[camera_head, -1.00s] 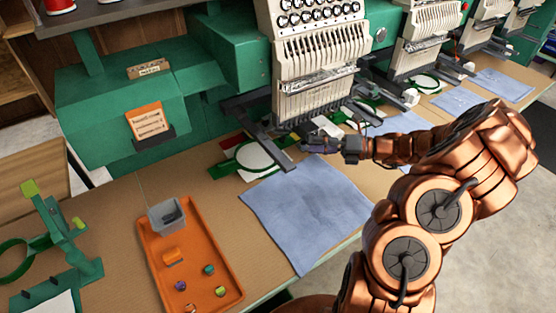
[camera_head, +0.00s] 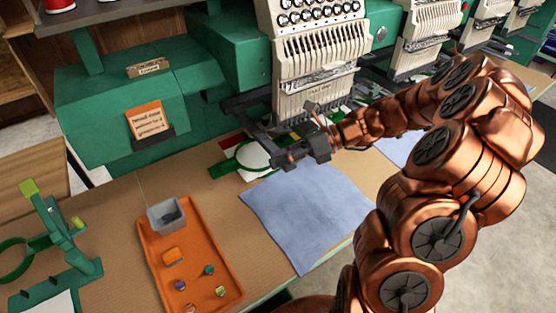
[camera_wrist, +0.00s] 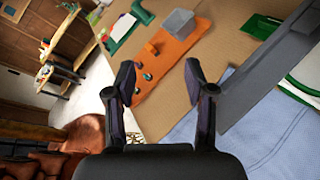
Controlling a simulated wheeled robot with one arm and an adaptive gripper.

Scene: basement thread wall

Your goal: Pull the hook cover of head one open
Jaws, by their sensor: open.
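Head one is the nearest cream embroidery head (camera_head: 318,75) on the green machine in the head view. A dark arm with a hoop bracket (camera_head: 243,112) lies below it, beside a green hoop with white cloth (camera_head: 251,156). I cannot pick out the hook cover; my gripper and the head's lower parts hide that area. My gripper (camera_head: 283,148) is at the front end of the dark arm, right of the hoop's white cloth. In the wrist view my gripper (camera_wrist: 160,80) has its two fingers apart with nothing between them. A grey bar (camera_wrist: 262,80) passes right of the fingers.
An orange tray (camera_head: 150,262) with a grey bin (camera_head: 166,214) and several small items lies on the brown table (camera_head: 112,215). A blue cloth (camera_head: 305,210) lies in front of head one. A green stand (camera_head: 60,240) is at far left. More heads (camera_head: 425,40) stand to the right.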

